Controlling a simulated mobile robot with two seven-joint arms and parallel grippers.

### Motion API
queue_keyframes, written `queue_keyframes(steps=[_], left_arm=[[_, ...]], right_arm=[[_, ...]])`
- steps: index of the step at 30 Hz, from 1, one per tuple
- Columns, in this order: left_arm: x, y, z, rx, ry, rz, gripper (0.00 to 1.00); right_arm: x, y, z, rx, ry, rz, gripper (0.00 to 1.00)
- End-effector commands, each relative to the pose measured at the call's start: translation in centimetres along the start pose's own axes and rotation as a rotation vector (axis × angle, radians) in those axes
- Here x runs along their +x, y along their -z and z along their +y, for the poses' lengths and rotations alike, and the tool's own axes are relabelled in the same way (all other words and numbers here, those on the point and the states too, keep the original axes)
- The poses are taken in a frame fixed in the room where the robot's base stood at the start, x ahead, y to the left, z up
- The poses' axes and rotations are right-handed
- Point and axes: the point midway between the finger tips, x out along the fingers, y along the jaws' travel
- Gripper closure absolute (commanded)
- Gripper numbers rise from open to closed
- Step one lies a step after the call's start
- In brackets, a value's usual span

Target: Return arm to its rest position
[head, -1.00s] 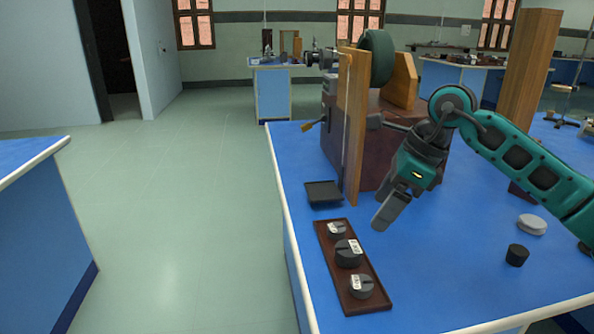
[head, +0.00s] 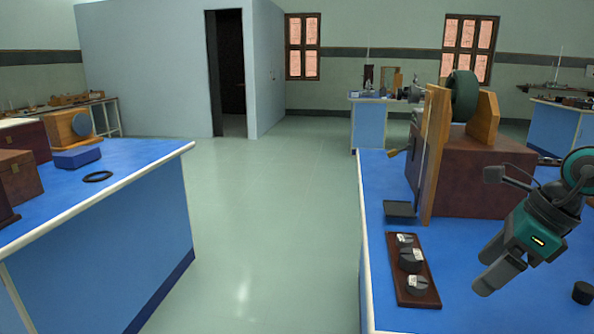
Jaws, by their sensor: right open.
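My right gripper (head: 492,272) hangs over the right-hand blue bench, fingers pointing down and to the left. It is open and holds nothing. Its teal and dark arm comes in from the right edge of the view. The gripper is to the right of a brown wooden tray (head: 404,296) with several dark slotted weights, and apart from it. Behind it stands a brown box apparatus (head: 480,180) with a wooden upright and a dark green wheel. My left gripper is not in view.
A small black pan (head: 400,209) lies beside the upright. A black cylinder (head: 583,293) stands at the lower right. Another blue bench (head: 120,215) on the left carries wooden boxes and a black ring (head: 98,176). The floor aisle (head: 270,220) between the benches is clear.

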Motion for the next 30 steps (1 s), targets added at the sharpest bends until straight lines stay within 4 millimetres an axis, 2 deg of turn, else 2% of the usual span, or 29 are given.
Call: queue_keyframes(steps=[1,3,8,12,16,20,23,24,27,28,30], left_arm=[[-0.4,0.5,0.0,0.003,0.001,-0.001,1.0],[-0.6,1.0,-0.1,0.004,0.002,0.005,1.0],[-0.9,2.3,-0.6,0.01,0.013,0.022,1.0],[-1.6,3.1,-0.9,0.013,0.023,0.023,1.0],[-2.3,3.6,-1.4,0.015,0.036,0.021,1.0],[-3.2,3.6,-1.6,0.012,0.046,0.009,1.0],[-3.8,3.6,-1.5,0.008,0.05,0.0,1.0],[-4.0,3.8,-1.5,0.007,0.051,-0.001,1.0],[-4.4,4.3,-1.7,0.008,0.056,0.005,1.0],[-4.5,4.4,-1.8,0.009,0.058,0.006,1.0],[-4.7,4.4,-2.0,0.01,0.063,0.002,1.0]], right_arm=[[1.8,-1.5,2.0,0.008,-0.092,-0.066,0.18],[3.5,-3.5,4.2,0.039,-0.196,-0.166,0.18],[5.9,-8.1,10.0,0.201,-0.478,-0.426,0.18],[6.1,-12.0,13.9,0.509,-0.769,-0.685,0.18],[5.8,-13.8,14.6,0.955,-1.016,-0.906,0.18],[7.5,-12.3,12.8,1.509,-1.179,-1.051,0.18],[10.5,-8.8,11.9,1.991,-1.228,-1.1,0.18],[12.1,-6.8,11.9,2.195,-1.227,-1.101,0.18],[16.1,-1.6,13.6,2.673,-1.172,-1.056,0.18],[17.1,-0.1,14.3,-2.708,1.109,1.003,0.18],[19.0,2.6,16.2,-2.638,0.942,0.852,0.18]])
